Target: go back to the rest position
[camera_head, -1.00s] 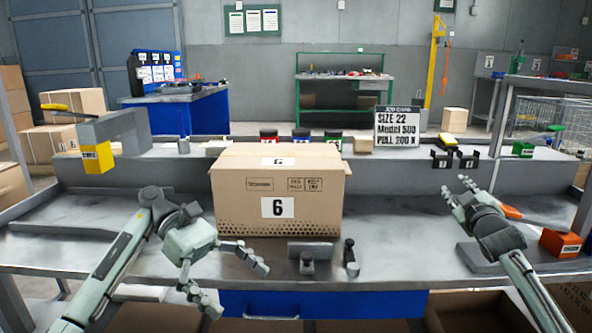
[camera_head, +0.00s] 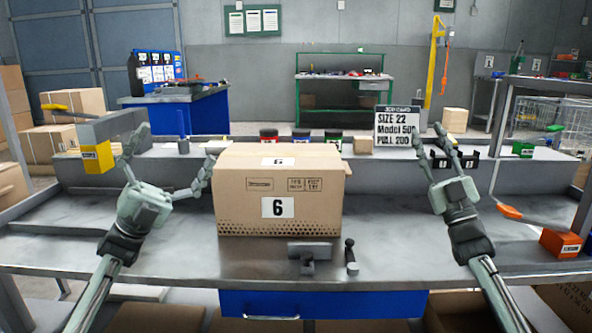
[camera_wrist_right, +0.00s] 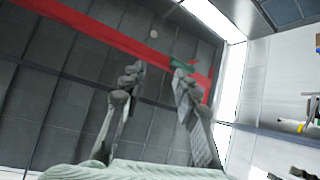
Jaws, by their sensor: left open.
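My left gripper (camera_head: 168,163) points up above the left part of the bench, left of the cardboard box. Its two fingers are spread wide and nothing is between them. My right gripper (camera_head: 427,133) also points up, over the right part of the bench, in front of the sign and the black holders. In the right wrist view its two fingers (camera_wrist_right: 158,72) stand apart with an empty gap. Beyond them that view shows dark tiles and a red stripe, with no object close by.
The cardboard box (camera_head: 278,190) marked 6 stands mid-bench between my arms. A grey block-like tool (camera_head: 309,254) and a dark upright tool (camera_head: 350,257) are in front of it. An orange bin (camera_head: 561,243) is at right. A size sign (camera_head: 398,128) stands on the raised shelf.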

